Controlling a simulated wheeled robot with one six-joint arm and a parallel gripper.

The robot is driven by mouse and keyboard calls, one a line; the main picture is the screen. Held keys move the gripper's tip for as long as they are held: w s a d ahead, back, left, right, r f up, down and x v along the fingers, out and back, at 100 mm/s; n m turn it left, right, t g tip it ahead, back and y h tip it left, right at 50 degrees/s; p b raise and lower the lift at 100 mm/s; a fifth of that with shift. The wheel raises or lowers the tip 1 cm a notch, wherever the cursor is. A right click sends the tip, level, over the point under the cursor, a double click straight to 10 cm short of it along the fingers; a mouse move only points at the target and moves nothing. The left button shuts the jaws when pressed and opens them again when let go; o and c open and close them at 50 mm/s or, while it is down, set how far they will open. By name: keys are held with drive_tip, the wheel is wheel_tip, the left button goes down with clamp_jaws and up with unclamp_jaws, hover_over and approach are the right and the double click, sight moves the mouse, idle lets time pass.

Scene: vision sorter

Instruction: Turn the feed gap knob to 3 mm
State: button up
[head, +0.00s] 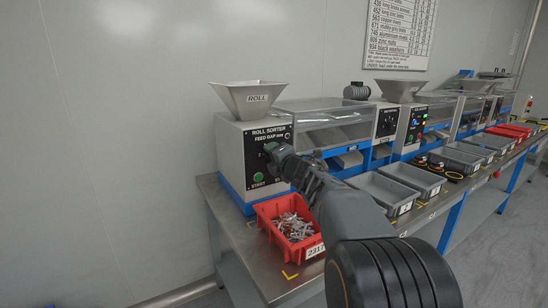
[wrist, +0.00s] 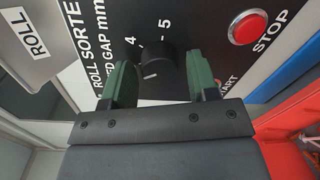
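The feed gap knob (wrist: 153,62) is a round black knob on the black panel of the roll sorter (head: 230,150). In the wrist view the panel appears turned sideways. The numbers 4 and 5 show beside the knob; other numbers are hidden. A short white mark on the knob faces the bottom of the wrist picture, and the number there is hidden. My gripper (wrist: 160,82) is open, with one green finger on each side of the knob and a visible gap on the right. The gripper (head: 276,152) covers the knob in the head view.
A red STOP button (wrist: 247,27) is right of the knob in the wrist view. A green START button (head: 258,177) is low on the panel. A red bin (head: 268,228) of metal parts stands below my arm. Grey bins (head: 378,193) and more machines line the bench rightward.

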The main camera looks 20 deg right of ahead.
drive_tip(key=shift+o, duration=0.5)
drive_tip(key=shift+s, duration=0.1)
drive_tip(key=s+d+p, duration=0.1)
drive_tip(key=s+p, duration=0.1)
drive_tip(key=s, duration=1.1)
drive_tip(key=shift+s+r, duration=0.3)
drive_tip(key=shift+d, duration=0.1)
drive_tip(key=shift+r+p, duration=0.1)
drive_tip(key=shift+p, duration=0.25)
